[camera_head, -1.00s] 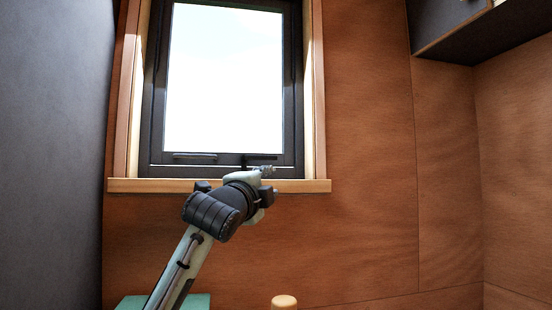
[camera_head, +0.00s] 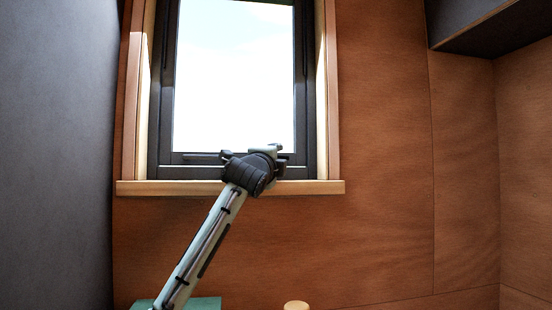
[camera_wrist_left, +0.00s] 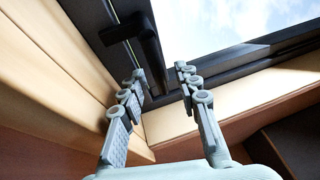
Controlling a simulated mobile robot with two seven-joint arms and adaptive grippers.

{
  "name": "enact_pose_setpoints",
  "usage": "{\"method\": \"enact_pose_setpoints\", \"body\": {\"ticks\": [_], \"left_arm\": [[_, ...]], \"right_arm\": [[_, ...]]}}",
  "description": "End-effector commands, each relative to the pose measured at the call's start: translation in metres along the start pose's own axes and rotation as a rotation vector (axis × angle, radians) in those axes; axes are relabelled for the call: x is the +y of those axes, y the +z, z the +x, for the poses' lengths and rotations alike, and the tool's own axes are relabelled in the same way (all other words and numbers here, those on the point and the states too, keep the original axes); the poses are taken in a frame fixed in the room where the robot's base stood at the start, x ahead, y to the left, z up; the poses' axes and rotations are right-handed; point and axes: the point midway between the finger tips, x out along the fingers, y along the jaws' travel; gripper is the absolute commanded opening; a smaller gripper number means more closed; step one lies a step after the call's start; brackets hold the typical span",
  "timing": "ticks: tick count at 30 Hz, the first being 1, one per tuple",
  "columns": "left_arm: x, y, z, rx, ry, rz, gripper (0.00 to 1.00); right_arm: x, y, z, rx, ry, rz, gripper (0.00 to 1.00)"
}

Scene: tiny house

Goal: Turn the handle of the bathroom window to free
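The bathroom window (camera_head: 235,80) has a dark frame and bright glass. Its black handle (camera_wrist_left: 146,45) shows in the left wrist view as a bar with a stem, close to the window frame. In the head view the handle is mostly hidden behind my left gripper (camera_head: 274,149), which is at the bottom of the window. In the left wrist view my left gripper (camera_wrist_left: 160,72) is open, its two fingers apart. The handle is just beyond the fingertips, nearer the left finger; I cannot tell whether they touch. My right gripper is not in view.
A light wooden sill (camera_head: 315,187) runs below the window, close under my gripper. A dark wall (camera_head: 60,150) stands at the left. A dark cabinet (camera_head: 475,25) hangs at the upper right. A round wooden top (camera_head: 296,305) shows at the bottom edge.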

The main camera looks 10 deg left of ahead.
Motion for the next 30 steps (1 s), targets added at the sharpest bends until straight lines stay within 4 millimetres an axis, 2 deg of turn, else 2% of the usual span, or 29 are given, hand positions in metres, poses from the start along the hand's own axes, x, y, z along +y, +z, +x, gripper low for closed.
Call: {"method": "enact_pose_setpoints", "body": {"ticks": [5,12,30], "left_arm": [[0.0001,-0.0001,-0.0003,0.0,0.0,0.0,0.3],[0.0003,-0.0002,-0.0004,0.0,0.0,0.0,0.0],[0.0006,-0.0005,0.002,-0.006,-0.01,-0.027,0.0]], "right_arm": [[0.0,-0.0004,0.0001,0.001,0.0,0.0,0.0],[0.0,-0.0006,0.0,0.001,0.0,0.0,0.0],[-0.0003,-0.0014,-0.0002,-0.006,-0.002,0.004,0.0]]}}
